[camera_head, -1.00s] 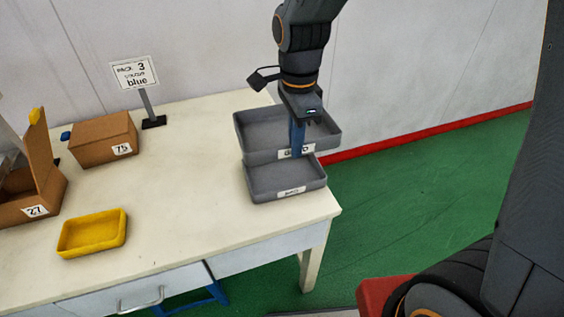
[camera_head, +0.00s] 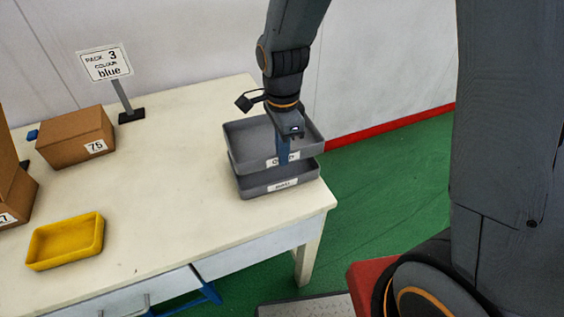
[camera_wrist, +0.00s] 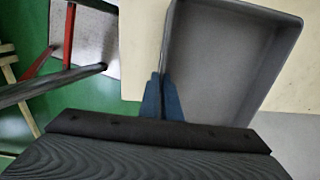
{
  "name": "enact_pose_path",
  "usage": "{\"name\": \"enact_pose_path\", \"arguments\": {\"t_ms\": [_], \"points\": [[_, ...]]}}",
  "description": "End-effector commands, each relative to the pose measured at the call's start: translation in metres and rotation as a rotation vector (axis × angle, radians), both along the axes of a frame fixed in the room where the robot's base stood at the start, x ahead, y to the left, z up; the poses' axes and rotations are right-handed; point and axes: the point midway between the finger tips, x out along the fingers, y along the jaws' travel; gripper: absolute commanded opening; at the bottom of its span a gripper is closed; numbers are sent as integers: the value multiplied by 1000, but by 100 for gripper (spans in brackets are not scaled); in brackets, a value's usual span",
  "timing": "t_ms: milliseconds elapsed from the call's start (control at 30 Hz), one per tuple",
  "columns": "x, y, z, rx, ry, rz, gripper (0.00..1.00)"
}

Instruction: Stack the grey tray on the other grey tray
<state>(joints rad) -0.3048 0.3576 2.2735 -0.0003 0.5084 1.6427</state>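The upper grey tray (camera_head: 246,140) has a white label on its front wall and is roughly level at the table's right end. It also fills the right half of the wrist view (camera_wrist: 225,60). My gripper (camera_head: 283,158) is shut on one wall of this tray, with its blue fingers (camera_wrist: 162,100) pinching the rim. The other grey tray (camera_head: 251,189) sits on the table directly below, also labelled. The upper tray overlaps it closely and hides most of its inside. I cannot tell whether the two trays touch.
A yellow tray (camera_head: 66,243) lies at the front left of the table (camera_head: 170,190). A cardboard box (camera_head: 75,138) marked 75 and a sign (camera_head: 106,63) reading "blue" stand behind. Another box (camera_head: 12,190) is cut off at the left. The table's middle is clear.

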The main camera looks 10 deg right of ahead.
Motion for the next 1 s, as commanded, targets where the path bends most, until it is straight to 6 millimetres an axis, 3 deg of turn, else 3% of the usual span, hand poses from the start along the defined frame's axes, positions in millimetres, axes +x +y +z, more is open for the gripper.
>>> {"name": "enact_pose_path", "arguments": {"t_ms": [300, 1000], "points": [[-1, 0, -36, 0, 2, 0, 0], [0, 0, -49, 0, 1, 0, 0]]}}
